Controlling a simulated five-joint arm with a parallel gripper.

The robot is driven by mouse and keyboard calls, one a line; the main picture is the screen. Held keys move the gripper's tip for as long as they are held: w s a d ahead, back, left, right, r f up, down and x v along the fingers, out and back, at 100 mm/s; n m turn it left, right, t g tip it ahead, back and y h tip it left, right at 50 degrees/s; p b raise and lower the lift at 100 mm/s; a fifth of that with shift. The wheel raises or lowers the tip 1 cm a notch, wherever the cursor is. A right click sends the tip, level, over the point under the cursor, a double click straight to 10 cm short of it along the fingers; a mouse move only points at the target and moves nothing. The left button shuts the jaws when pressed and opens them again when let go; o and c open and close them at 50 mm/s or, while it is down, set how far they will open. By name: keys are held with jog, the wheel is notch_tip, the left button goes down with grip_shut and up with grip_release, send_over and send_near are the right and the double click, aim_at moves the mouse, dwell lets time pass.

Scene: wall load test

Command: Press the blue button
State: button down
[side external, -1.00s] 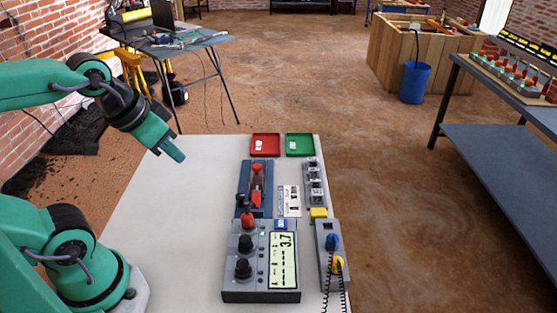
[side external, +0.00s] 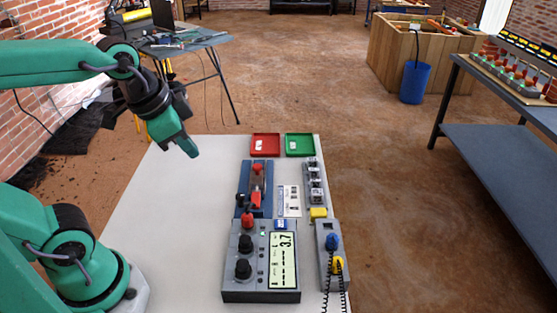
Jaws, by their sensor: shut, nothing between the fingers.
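A small blue button (side external: 280,225) sits at the far end of the grey meter box (side external: 262,290), just above its display. The display reads 3.7 and is turned sideways. My gripper (side external: 191,150) is shut and empty. It hangs in the air over the left part of the white table, pointing down and to the right. It is apart from the button, up and to the left of it in the picture.
The white table (side external: 170,215) is clear on its left. Near the button stand a red knob (side external: 247,218), a blue fixture with a red lever (side external: 256,190), a yellow block (side external: 318,213) and a grey box with blue and yellow plugs (side external: 327,265). Red and green trays (side external: 265,146) lie behind.

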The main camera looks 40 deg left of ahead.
jog(key=w+d+f+m+g, duration=0.1)
jog(key=w+d+m, duration=0.1)
jog(key=w+m, duration=0.3)
jog(key=w+d+m+g, duration=0.1)
jog(key=w+d+m, duration=0.15)
jog(key=m, duration=0.35)
jog(key=m+g, duration=0.3)
jog(key=m, duration=0.8)
send_over(280, 223)
notch_tip(280, 223, down, 5)
jog(key=shift+d, duration=0.1)
jog(key=shift+f, duration=0.2)
notch_tip(280, 223, down, 14)
jog(key=shift+r, duration=0.1)
